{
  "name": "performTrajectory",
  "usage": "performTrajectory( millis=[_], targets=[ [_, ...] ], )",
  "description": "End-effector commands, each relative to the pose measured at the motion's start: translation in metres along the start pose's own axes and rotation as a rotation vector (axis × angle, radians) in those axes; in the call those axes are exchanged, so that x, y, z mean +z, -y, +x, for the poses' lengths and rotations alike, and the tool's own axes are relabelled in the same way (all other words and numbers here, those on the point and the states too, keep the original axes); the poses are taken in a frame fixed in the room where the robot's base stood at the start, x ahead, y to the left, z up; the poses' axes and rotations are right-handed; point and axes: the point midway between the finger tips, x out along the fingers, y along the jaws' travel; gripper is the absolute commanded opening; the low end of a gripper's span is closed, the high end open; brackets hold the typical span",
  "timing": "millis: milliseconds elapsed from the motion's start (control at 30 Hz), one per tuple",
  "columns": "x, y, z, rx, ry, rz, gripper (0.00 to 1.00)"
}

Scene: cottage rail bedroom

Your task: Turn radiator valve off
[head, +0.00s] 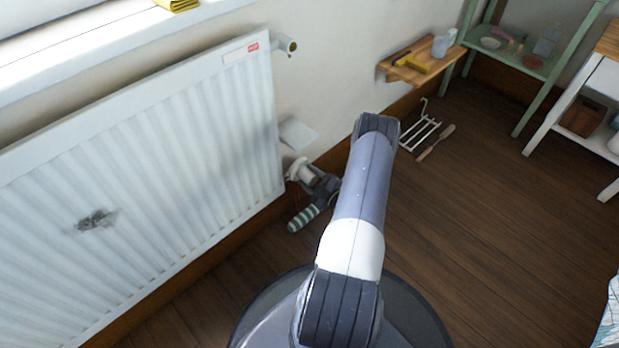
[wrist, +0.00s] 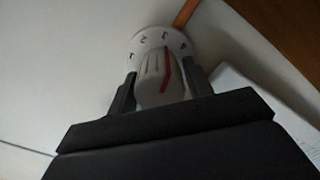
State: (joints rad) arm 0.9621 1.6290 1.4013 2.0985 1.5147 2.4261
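The radiator valve (head: 297,169) is a white knob at the lower right corner of the white radiator (head: 150,170). In the wrist view the valve knob (wrist: 153,62) shows a dial ring with dark numbers and a red line on its ribbed grip. My gripper (head: 313,178) is at the valve, partly hidden behind my arm in the head view. In the wrist view my gripper (wrist: 159,74) has one finger on each side of the knob, and both appear to touch it.
A wooden shelf (head: 424,66), a white rack (head: 418,132) on the floor and a green stand (head: 535,66) are farther right. The right floor is mostly clear.

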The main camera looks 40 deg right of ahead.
Motion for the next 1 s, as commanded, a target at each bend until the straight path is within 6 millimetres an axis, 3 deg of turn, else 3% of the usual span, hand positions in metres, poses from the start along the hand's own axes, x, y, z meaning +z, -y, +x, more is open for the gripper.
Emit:
performTrajectory(
  millis=[333,667,1000],
  targets=[
    [0.0001,0.0003,-0.0002,0.0,0.0,0.0,0.19],
    [0.0008,0.001,-0.0002,-0.001,0.0,-0.046,0.19],
    [0.002,0.002,0.0,-0.001,0.0,-0.28,0.19]
  ],
)
